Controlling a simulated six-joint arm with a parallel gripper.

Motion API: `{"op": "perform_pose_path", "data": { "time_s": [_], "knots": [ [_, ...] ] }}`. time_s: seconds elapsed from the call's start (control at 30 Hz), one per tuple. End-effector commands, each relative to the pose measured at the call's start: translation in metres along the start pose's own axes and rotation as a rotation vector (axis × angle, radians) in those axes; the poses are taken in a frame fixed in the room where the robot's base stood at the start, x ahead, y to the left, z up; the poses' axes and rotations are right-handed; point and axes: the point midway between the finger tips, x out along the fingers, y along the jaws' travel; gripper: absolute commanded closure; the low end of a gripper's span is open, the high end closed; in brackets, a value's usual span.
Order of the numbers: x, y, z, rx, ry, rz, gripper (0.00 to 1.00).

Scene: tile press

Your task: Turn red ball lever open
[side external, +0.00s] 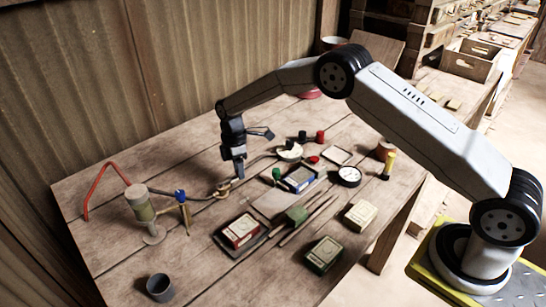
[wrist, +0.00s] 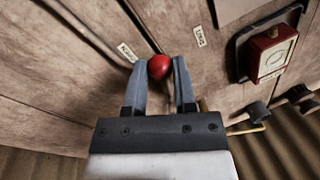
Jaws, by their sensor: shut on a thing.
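The red ball (wrist: 160,66) of the lever shows in the wrist view, between the two fingertips of my gripper (wrist: 158,72). The fingers are shut on the ball, one on each side. A thin rod seems to run beside the right finger; most of the lever is hidden by the fingers. Small paper labels (wrist: 127,52) lie on the wood on either side of the ball; I cannot read them surely. In the side view, my gripper (side external: 238,175) points down close to the table, and the ball cannot be made out there.
A bent red handle (side external: 100,184), a round post (side external: 140,205) and a blue-topped stand (side external: 181,198) are to the left. A dark cup (side external: 159,287) stands at the front. Boxes and tools crowd the right.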

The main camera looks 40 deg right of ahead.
Motion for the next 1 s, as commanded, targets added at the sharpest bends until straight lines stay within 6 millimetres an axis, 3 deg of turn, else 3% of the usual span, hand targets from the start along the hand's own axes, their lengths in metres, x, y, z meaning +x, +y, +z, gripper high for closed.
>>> {"op": "perform_pose_path", "data": {
  "time_s": [0.3, 0.83, 0.87, 0.93, 1.0],
  "knots": [
    [-0.0027, 0.0097, -0.0033, -0.157, -0.030, 0.002, 1.00],
    [-0.0030, 0.0115, -0.0043, -0.187, -0.036, 0.004, 1.00],
    [-0.0030, 0.0115, -0.0043, -0.187, -0.036, 0.004, 0.60],
    [-0.0030, 0.0114, -0.0043, -0.187, -0.036, 0.004, 0.38],
    [-0.0028, 0.0113, -0.0043, -0.186, -0.036, 0.003, 0.32]
  ]
}}
